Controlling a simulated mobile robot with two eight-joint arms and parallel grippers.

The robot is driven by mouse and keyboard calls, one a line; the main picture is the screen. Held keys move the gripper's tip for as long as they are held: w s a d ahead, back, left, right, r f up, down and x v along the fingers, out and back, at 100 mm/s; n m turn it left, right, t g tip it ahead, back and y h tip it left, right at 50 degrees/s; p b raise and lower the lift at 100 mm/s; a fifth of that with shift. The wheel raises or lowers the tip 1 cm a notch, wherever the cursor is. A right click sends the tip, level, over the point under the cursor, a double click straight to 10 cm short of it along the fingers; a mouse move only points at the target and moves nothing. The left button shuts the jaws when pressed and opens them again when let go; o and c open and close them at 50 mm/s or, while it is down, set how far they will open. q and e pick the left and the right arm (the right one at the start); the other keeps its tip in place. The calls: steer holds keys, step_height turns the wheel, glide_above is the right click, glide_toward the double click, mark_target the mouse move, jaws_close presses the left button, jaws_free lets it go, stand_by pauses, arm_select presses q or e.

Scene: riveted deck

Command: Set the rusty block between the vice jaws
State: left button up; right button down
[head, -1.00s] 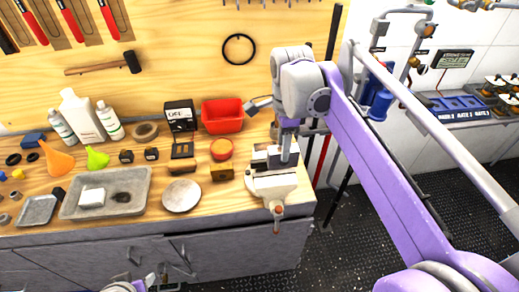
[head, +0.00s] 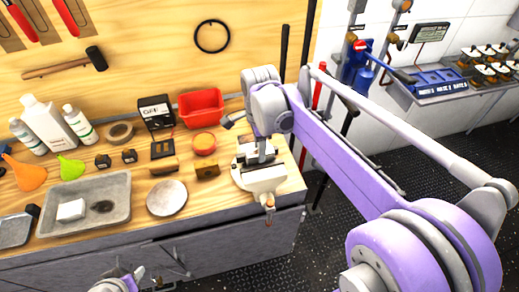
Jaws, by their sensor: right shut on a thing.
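The vice (head: 262,184) is pale and stands at the right front corner of the wooden bench, with its handle hanging over the front edge. My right gripper (head: 262,153) points down into the vice from above, at its jaws. It is shut on the rusty block, which is mostly hidden by the fingers and the jaws. I cannot tell whether the block touches the jaws. My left gripper (head: 160,284) shows only in part at the bottom edge, low in front of the cabinet, and its fingers are unclear.
Left of the vice are a small brown block (head: 207,170), a round plate (head: 167,197), an orange-red round tin (head: 204,143) and a red bin (head: 201,107). A grey tray (head: 85,220) holds a white block.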

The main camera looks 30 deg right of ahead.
steer(key=shift+f, duration=0.2)
steer(key=shift+f, duration=0.2)
steer(key=c, duration=0.5)
jaws_free()
steer(key=shift+r, duration=0.15)
step_height(320, 180, up, 12)
steer(key=s+a+f+n+t, duration=0.3)
steer(key=s+f+n, duration=0.3)
steer(key=f+n, duration=0.2)
steer(key=s+a+f+n+t, duration=0.3)
steer(key=s+f+n, duration=0.4)
steer(key=n, duration=0.5)
step_height(320, 180, down, 2)
steer(key=shift+s+a+f+n+p, duration=0.15)
steer(key=shift+a+n+p, duration=0.2)
steer(key=shift+a, duration=0.1)
